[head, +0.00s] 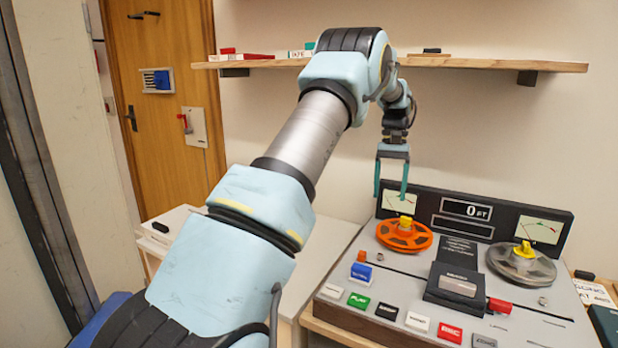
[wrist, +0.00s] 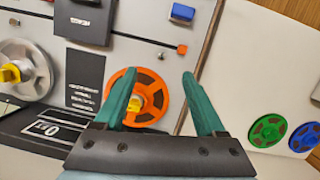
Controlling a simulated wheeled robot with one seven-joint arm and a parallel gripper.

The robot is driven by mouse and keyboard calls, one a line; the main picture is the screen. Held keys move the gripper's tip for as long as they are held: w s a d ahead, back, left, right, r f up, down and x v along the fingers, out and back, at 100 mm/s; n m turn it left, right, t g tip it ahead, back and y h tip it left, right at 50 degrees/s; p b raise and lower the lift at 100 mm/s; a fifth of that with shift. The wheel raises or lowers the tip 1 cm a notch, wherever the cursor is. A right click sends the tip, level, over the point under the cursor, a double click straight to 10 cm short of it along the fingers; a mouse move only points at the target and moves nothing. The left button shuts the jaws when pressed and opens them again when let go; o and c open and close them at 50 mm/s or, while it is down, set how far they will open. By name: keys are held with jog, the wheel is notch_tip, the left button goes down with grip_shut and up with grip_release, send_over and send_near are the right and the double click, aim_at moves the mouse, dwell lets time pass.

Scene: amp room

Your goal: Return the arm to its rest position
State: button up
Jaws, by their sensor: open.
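My arm reaches up and across from the bottom left in the head view. My gripper (head: 391,195) hangs pointing down above the left part of a tape machine (head: 385,300). Its two teal fingers are apart with nothing between them, and it also shows open in the wrist view (wrist: 160,85). An orange reel (head: 404,236) with a yellow hub cap lies on the machine below the gripper. In the wrist view the orange reel (wrist: 133,75) shows partly behind the left finger. I cannot tell the exact height of the fingertips above it.
A grey reel (head: 521,265) sits on the machine's right, with a meter panel (head: 468,213) behind. A wall shelf (head: 480,63) runs close behind my arm. Green (wrist: 269,130) and blue (wrist: 305,137) reels lie on the pale surface beside the machine. A door (head: 165,100) stands at back left.

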jog(key=s+a+n+t, duration=0.1)
jog(key=s+a, duration=0.2)
jog(key=a, duration=0.8)
jog(key=s+a+f+n+t+h, duration=0.1)
jog(key=s+a+f+t, duration=0.2)
jog(key=s+a, duration=1.4)
jog(key=s, duration=0.4)
jog(key=shift+s+f+n, duration=0.15)
jog(key=shift+n, duration=0.25)
jog(key=shift+a, duration=0.1)
